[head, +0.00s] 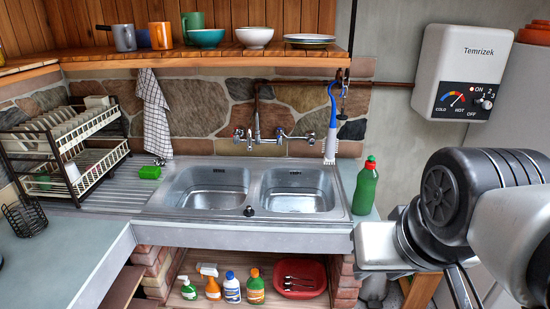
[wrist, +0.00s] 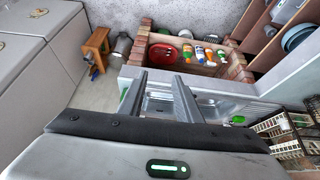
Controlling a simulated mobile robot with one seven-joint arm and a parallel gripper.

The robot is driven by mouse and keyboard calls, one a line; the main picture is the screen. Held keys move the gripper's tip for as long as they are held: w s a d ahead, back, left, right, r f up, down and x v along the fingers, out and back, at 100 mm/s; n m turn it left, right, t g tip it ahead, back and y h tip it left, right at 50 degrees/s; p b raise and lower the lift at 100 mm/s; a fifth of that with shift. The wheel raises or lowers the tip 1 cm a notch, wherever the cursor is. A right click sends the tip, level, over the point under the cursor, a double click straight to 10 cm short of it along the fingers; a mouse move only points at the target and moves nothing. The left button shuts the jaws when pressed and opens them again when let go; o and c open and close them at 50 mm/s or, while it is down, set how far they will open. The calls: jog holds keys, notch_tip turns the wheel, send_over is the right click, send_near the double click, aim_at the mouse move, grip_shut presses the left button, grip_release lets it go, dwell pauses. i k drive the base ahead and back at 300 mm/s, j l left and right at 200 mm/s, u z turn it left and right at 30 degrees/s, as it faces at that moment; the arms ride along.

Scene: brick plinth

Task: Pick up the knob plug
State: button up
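The knob plug (head: 249,211) looks like a small black knob in the head view. It sits on the front rim of the metal double sink (head: 340,203), near the divider between the two basins. My gripper (wrist: 160,78) is open and empty in the wrist view, with its two fingers apart. In the head view its fingers (head: 461,288) show at the lower right, well to the right of the plug and not touching it. I cannot make out the plug in the wrist view, where the fingers cover part of the sink (wrist: 163,103).
A green bottle (head: 365,187) stands at the sink's right end. A green sponge (head: 150,172) lies on the drainboard. A dish rack (head: 66,150) stands left. A brush (head: 331,125) hangs behind the right basin. Bottles and a red bowl (head: 301,278) stand below. The front rim around the plug is clear.

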aim_at(249, 212)
jog(key=i+j+z, duration=0.1)
jog(key=i+j, duration=0.15)
jog(key=i+j+z, duration=0.1)
jog(key=j, duration=0.25)
jog(key=i+j+z, duration=0.15)
jog(key=i+j, duration=0.2)
jog(key=i+j+z, duration=0.1)
jog(key=j, duration=0.3)
jog(key=i+j+z, duration=0.1)
jog(key=i+j, duration=0.15)
jog(key=j, duration=0.1)
